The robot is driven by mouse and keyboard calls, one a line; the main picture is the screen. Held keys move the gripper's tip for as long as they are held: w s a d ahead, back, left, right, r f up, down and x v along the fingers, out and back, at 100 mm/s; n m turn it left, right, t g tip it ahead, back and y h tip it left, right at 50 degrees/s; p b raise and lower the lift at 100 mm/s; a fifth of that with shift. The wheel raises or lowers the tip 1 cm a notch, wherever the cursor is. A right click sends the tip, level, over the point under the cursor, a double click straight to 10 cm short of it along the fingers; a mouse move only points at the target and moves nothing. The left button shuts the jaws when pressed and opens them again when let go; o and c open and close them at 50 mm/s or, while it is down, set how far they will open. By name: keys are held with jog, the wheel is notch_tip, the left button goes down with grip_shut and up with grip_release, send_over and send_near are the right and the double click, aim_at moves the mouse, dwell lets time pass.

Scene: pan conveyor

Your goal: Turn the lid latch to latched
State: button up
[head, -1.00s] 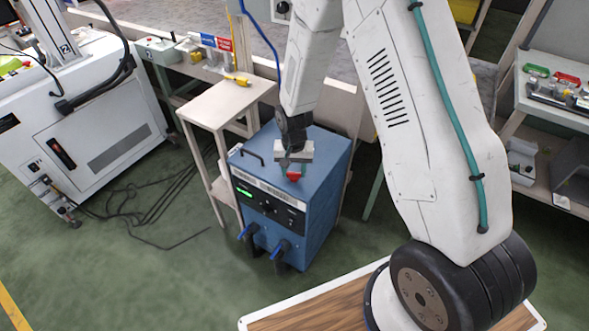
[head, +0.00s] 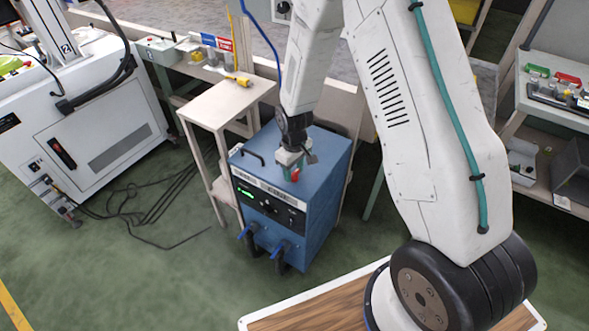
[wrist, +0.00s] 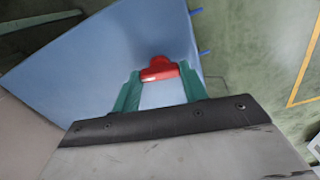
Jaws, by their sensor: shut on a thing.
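The lid latch shows as a small red knob (wrist: 160,68) on the blue top of a boxy machine (head: 328,148). In the head view the red latch (head: 295,175) is partly hidden behind my gripper (head: 291,171), near the front edge of the top. In the wrist view the green fingers of my gripper (wrist: 160,80) stand on either side of the red latch and are shut on it. Any mark for the latched position cannot be made out.
A black handle (head: 252,154) stands on the machine's top, left of my gripper. The front has a green display and two blue-handled connectors (head: 280,250). A small wooden table (head: 228,100) stands close behind on the left. Green floor lies open in front.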

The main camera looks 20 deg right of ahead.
aim_at(294, 172)
jog(key=shift+w+r+n, duration=0.1)
jog(key=shift+w+n, duration=0.05)
jog(key=shift+n, duration=0.65)
jog(key=o, duration=1)
notch_tip(294, 172, up, 8)
jog(key=shift+f, duration=0.15)
